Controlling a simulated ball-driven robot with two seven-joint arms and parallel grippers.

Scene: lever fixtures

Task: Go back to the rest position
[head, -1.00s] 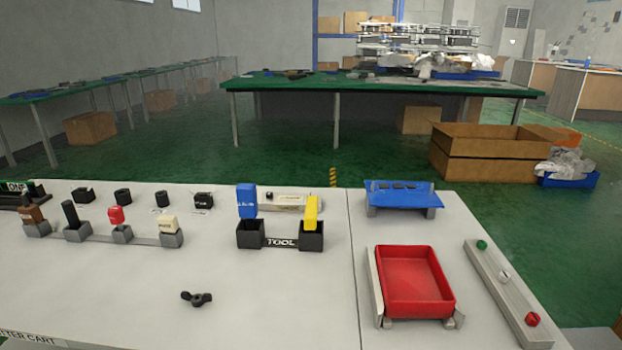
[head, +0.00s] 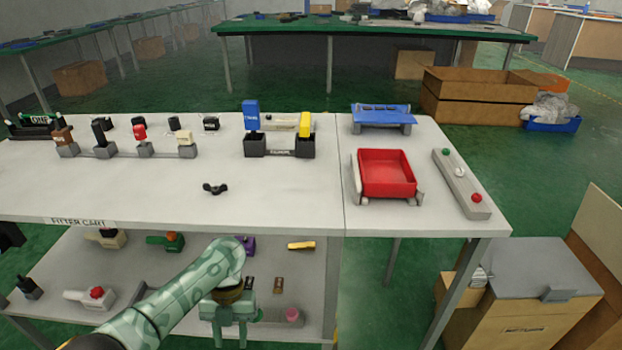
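My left arm reaches in from the bottom left, in front of the cart's lower shelf. My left gripper (head: 230,335) points down with its two fingers apart and nothing visible between them. It is in front of the lower shelf (head: 150,274) and below the level of the cart top (head: 120,190). My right gripper is not in view.
The cart top carries lever fixtures, a black holder (head: 280,152) with blue and yellow pieces, a black wing-shaped knob (head: 215,188), a red tray (head: 386,173) and a blue rack (head: 382,115). Boxes (head: 535,285) stand at the lower right.

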